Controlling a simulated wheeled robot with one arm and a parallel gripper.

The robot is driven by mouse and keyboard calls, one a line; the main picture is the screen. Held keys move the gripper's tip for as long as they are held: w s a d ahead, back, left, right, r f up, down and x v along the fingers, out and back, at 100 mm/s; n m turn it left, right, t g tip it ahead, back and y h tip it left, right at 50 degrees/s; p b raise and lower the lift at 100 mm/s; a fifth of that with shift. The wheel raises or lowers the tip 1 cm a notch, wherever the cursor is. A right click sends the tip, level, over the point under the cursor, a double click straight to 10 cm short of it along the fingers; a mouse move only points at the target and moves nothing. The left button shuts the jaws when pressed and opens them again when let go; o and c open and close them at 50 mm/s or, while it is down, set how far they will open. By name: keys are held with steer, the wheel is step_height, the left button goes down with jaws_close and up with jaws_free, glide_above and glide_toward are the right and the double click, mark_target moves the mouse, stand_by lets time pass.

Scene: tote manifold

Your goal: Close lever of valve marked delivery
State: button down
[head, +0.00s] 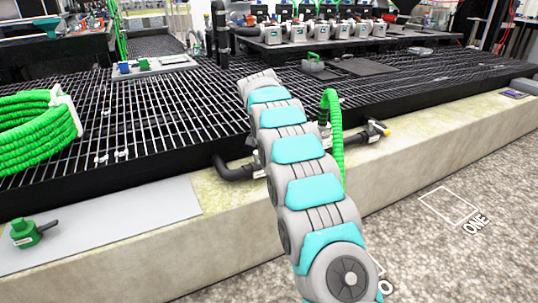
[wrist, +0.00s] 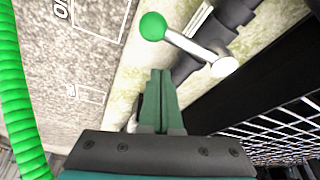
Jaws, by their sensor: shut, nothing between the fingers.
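In the wrist view a lever has a round green knob (wrist: 153,27), a silver arm (wrist: 190,45) and a pale hub (wrist: 223,66). It sits by a dark pipe (wrist: 232,18). A pale tag (wrist: 198,20) beside it is not readable, so I cannot tell whether this valve is marked delivery. My gripper (wrist: 161,74) is shut and empty, its green fingertips below the lever in the picture and apparently apart from it.
A green hose (head: 335,125) rises beside my arm; a green hose also runs down the wrist view's left edge (wrist: 15,90). A hose coil (head: 35,122) lies on the black grating (head: 180,115). A green-bodied valve (head: 25,232) sits front left. The floor (head: 430,200) at right is clear.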

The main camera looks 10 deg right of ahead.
steer(key=w+v, duration=0.2)
steer(key=v, duration=0.7)
steer(key=shift+s+r+p, duration=0.4)
steer(key=shift+r+p, duration=0.05)
steer(key=shift+r, duration=0.1)
steer(key=shift+d, duration=0.1)
steer(key=s+d+r+n+g+y+p, duration=0.1)
steer(key=s+d+r+n+p, duration=0.15)
steer(key=s, duration=1.05)
steer(key=s+d+r+n+g+p, duration=0.1)
steer(key=s+d+r+n, duration=0.2)
steer(key=s, duration=1)
steer(key=s+a+f+n, duration=0.1)
steer(key=s+f, duration=0.1)
steer(key=s, duration=0.8)
steer(key=s+a+f+n+g+y+p, duration=0.1)
steer(key=s+f+n, duration=0.1)
steer(key=s, duration=0.9)
steer(key=s+a+f+n+g+y+p, duration=0.1)
steer(key=s+f, duration=0.2)
steer(key=s, duration=0.8)
steer(key=shift+a+f+n, duration=0.15)
steer(key=shift+a+n, duration=0.1)
steer(key=shift+n, duration=0.1)
